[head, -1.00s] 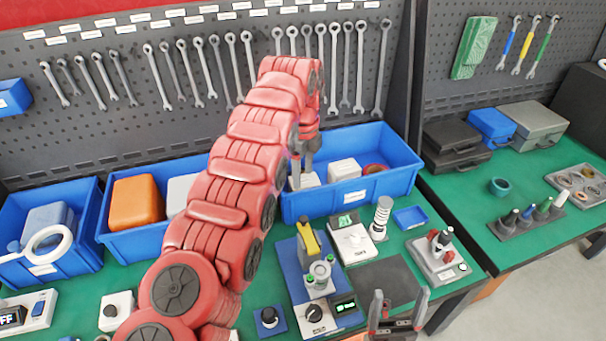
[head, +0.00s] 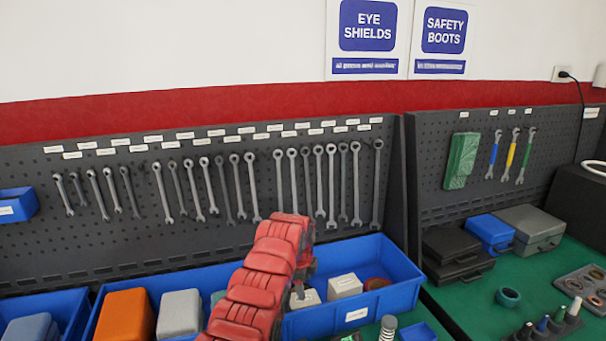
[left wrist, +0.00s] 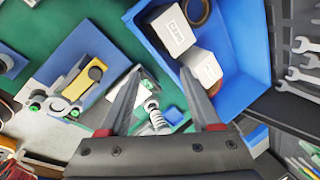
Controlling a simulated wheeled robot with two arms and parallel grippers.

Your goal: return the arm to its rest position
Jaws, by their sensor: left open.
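My left arm (head: 262,280) reaches up from the bottom edge of the head view. Its gripper (head: 302,287) is at the long blue bin, partly hidden by the arm. In the left wrist view my left gripper (left wrist: 160,75) is open, its two fingers apart with nothing held between them. Beyond the fingers lie the bin's edge, a white device and a ribbed metal cylinder (left wrist: 155,117). My right gripper is not seen in the head view now.
The blue bin (head: 408,290) holds white boxes (head: 345,285). A blue fixture with a yellow lever (left wrist: 88,75) stands on the green table. Wrenches (head: 330,185) hang on the pegboard behind. Dark cases (head: 455,252) stand to the right.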

